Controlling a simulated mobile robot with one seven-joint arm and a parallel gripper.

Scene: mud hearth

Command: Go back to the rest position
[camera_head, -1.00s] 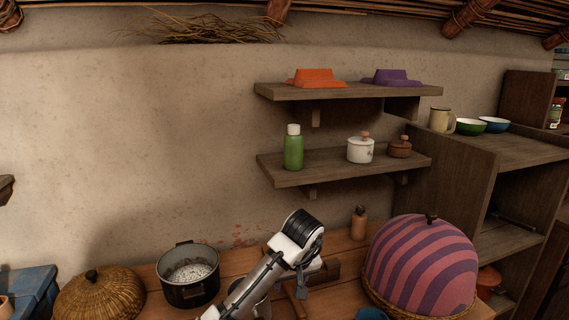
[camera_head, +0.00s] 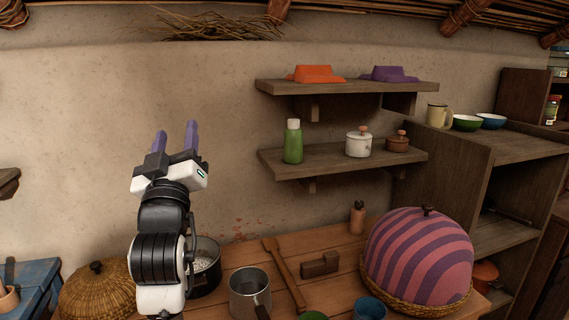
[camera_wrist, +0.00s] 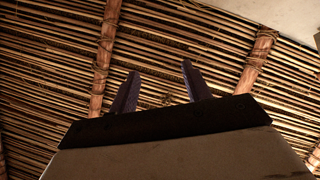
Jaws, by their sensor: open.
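My gripper (camera_head: 175,140) is raised at the left of the head view, with its two purple fingers pointing up and apart. It is open and nothing is between the fingers. It stands in front of the bare mud wall, above the counter, and my arm hides part of the black pot (camera_head: 206,270). In the wrist view the fingers (camera_wrist: 160,92) point up toward the thatched ceiling (camera_wrist: 180,50), with an empty gap between them.
Two wall shelves (camera_head: 340,160) hold a green bottle (camera_head: 292,143) and pots. Air around the gripper is clear.

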